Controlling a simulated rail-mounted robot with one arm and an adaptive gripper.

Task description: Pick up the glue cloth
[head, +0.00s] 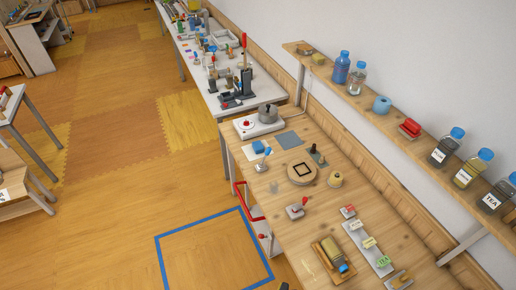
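No thing is labelled as the glue cloth, and I cannot tell which one it is. A flat blue-grey square (288,139) lies on the wooden workbench (262,208) and looks like a cloth or mat. A small blue pad (258,147) lies on a pale piece to its left. Another small blue piece (343,267) sits at the end of a wooden block or tray (328,252) near the bench's front. My gripper is not recognisable in this view.
A white hotplate with a grey pot (267,114) stands at the bench's far end. A round wooden board (301,173) and a row of coloured tags (369,243) stand on the bench. A wall shelf (416,146) holds labelled jars. A blue-taped floor square (160,262) is clear.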

